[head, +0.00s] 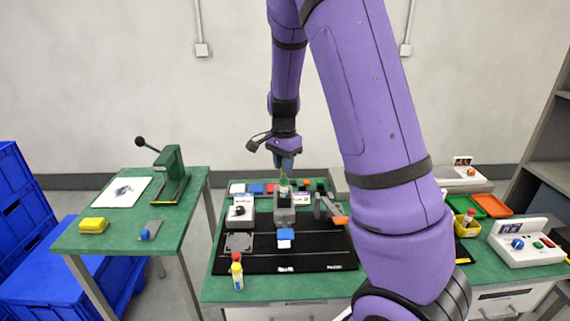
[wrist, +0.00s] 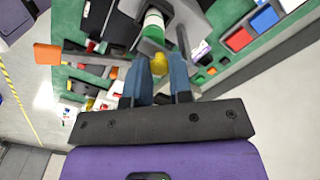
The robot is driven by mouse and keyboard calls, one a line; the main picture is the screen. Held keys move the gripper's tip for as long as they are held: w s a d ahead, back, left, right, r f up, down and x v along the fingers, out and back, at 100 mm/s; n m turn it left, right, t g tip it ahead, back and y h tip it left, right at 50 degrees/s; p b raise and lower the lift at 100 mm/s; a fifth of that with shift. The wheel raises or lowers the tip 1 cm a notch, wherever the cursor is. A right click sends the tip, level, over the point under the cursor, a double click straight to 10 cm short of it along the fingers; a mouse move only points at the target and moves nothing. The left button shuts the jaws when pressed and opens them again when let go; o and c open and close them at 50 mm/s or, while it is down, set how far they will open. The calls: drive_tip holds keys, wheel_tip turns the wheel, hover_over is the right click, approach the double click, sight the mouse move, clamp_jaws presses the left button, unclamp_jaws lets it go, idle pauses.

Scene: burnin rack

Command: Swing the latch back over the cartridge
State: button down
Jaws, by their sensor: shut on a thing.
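My gripper (head: 285,172) points down above the grey fixture (head: 285,216) in the middle of the table. The cartridge (head: 284,187), white and green, stands upright at the fixture's top; it also shows just beyond my fingertips in the wrist view (wrist: 152,27). My blue fingers are closed around a small yellow part (wrist: 158,63), seemingly the cartridge's top; their contact is partly hidden. The latch (head: 324,208) is a grey arm with an orange end (head: 340,220), swung out to the right of the fixture, apart from my gripper. The orange end also shows at left in the wrist view (wrist: 47,54).
A black mat (head: 305,262) covers the table's front, with a blue-topped piece (head: 286,235) before the fixture. Coloured blocks (head: 256,188) line the back. A green press (head: 170,172) stands on the left table.

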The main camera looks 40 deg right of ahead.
idle(0.4)
drive_tip(key=c, duration=1)
unclamp_jaws()
drive_tip(key=shift+c, duration=0.2)
drive_tip(key=shift+r, duration=0.1)
wheel_tip(320, 180, up, 11)
drive_tip(key=shift+f, duration=0.2)
drive_tip(key=s+a+r+n+t, duration=0.1)
drive_tip(key=s+a+r+n, duration=0.2)
drive_tip(key=s, duration=0.6)
drive_tip(key=s+a+r+n+t, duration=0.2)
drive_tip(key=s+a+r+n, duration=0.2)
drive_tip(key=s, duration=0.5)
drive_tip(key=s+a+r+n+t, duration=0.2)
drive_tip(key=s+a+r+n, duration=0.1)
drive_tip(key=s+a+n, duration=0.3)
drive_tip(key=s+n, duration=0.2)
drive_tip(key=s, duration=0.1)
drive_tip(key=shift+s+a+r+n, duration=0.2)
drive_tip(key=shift+a+n, duration=0.1)
drive_tip(key=shift+n, duration=0.1)
